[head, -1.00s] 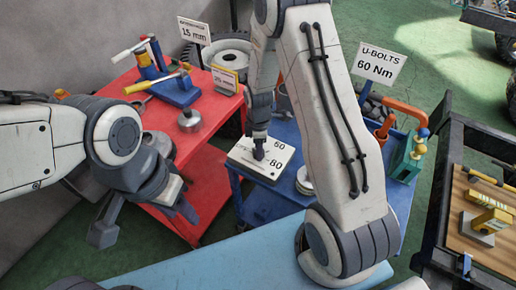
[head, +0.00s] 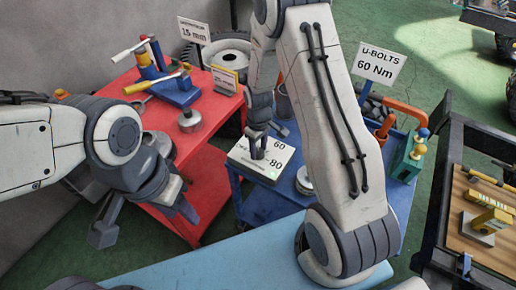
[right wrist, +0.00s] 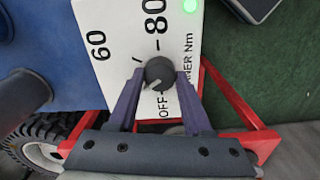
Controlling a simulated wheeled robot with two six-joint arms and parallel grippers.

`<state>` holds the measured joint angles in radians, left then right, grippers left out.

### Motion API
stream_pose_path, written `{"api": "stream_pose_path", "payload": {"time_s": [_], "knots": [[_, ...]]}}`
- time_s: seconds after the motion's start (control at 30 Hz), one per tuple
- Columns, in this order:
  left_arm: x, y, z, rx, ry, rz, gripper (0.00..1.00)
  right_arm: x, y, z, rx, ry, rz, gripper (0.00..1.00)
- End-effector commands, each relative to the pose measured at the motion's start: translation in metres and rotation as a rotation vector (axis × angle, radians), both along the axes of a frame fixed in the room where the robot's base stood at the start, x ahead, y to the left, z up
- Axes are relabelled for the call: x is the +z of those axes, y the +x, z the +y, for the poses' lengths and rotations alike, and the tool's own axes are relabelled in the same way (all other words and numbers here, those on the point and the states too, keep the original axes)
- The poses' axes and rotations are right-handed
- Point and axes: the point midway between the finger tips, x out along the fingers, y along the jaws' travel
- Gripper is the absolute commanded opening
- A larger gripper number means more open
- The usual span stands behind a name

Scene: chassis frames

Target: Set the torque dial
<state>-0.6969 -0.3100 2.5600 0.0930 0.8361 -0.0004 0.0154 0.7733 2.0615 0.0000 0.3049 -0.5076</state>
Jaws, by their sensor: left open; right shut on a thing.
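The torque dial is a dark round knob (right wrist: 159,72) on a white panel (right wrist: 118,25) with printed marks 60, 80 and OFF. My right gripper (right wrist: 158,88) is shut on the knob, with a finger on each side; it also shows over the panel in the head view (head: 258,150). A green light (right wrist: 190,5) glows on the panel beyond the 80. I cannot clearly tell where the knob points. A white sign (head: 378,66) reads "U-BOLTS 60 Nm". My left gripper (head: 146,222) is open and empty, at the left in front of the red table.
The white panel lies on a blue cart (head: 265,210). The red table (head: 210,150) holds tools and a metal cylinder (head: 190,119). A green tool stand (head: 408,160) is at the cart's right. A dark-framed cart (head: 440,215) stands further right. Green floor shows between them.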

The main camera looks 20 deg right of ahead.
Motion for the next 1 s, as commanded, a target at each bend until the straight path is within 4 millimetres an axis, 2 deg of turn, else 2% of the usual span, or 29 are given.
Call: {"api": "stream_pose_path", "payload": {"time_s": [0.3,0.73,0.77,0.8,0.83,1.0], "knots": [[0.0003,0.0000,0.0000,0.000,0.000,0.000,0.45,-0.0002,-0.0034,-0.0005,-0.085,-0.001,0.010,0.00],[0.0003,0.0000,0.0000,0.000,0.000,0.000,0.45,-0.0004,-0.0038,-0.0005,-0.093,0.000,0.011,0.00],[0.0003,0.0000,0.0000,0.000,0.000,0.000,0.45,-0.0004,-0.0039,-0.0005,-0.092,-0.001,0.012,0.53],[0.0003,0.0000,0.0000,0.000,0.000,0.000,0.45,-0.0004,-0.0037,-0.0004,-0.092,0.000,0.011,0.69],[0.0003,0.0000,0.0000,0.000,0.000,0.000,0.45,-0.0004,-0.0035,-0.0004,-0.092,-0.001,0.011,0.79],[0.0002,0.0000,0.0000,0.000,0.000,0.000,0.45,-0.0002,-0.0020,0.0002,-0.091,0.000,0.007,0.79]]}}
